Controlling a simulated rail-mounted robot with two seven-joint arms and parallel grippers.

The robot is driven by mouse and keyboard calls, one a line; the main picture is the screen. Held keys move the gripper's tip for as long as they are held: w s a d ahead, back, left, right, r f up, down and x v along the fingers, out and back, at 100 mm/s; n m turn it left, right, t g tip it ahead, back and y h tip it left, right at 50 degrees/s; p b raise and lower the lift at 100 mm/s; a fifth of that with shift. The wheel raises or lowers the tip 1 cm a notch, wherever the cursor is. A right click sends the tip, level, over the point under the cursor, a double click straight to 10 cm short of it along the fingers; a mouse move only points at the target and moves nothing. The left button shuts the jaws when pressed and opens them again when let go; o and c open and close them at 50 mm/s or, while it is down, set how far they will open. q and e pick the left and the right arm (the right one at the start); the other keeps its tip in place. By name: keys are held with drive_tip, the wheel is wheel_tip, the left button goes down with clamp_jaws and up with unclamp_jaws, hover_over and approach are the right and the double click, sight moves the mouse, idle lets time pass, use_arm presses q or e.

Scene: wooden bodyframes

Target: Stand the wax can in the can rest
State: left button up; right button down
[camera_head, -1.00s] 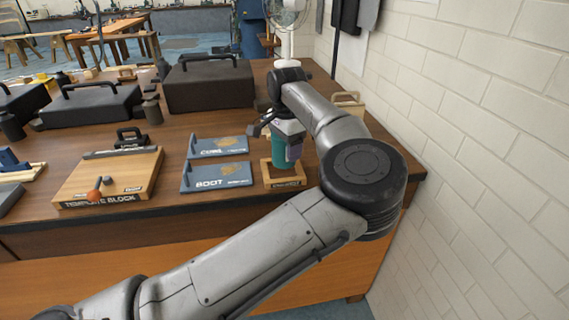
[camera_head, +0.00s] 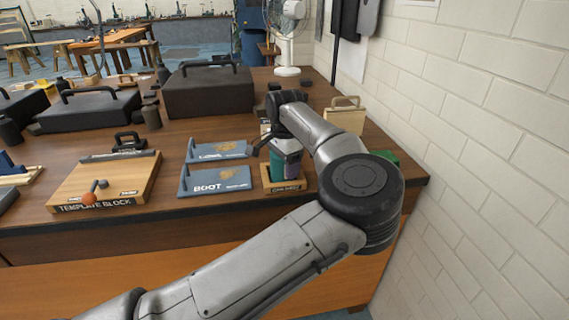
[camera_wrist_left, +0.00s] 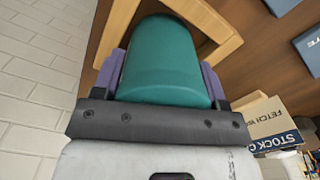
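The wax can is a teal cylinder (camera_head: 277,163), standing upright in the can rest (camera_head: 284,184), a small wooden frame with a dark label near the bench's front edge. My left gripper (camera_head: 286,153) reaches over it from above, its fingers partly hiding the can. In the left wrist view the purple fingers lie close along both sides of the can (camera_wrist_left: 160,62), and the gripper looks shut on it. The rest's wooden rim (camera_wrist_left: 222,22) shows around the can's far end. Whether the can's base touches the rest's bottom is hidden. My right gripper is not in view.
Blue-grey boot (camera_head: 215,180) and cowl-side plates (camera_head: 218,150) lie left of the rest. The template block (camera_head: 105,182) sits farther left. Dark cases (camera_head: 208,92) stand behind. A white brick wall (camera_head: 480,130) closes the right side; a wooden holder (camera_head: 345,115) stands behind my arm.

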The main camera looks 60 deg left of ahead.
use_arm(q)
drive_tip(key=o, duration=0.4)
drive_tip(key=shift+o, duration=0.2)
drive_tip(key=shift+r, duration=0.1)
wheel_tip(320, 180, up, 12)
drive_tip(key=p, duration=0.4)
drive_tip(key=shift+r, duration=0.1)
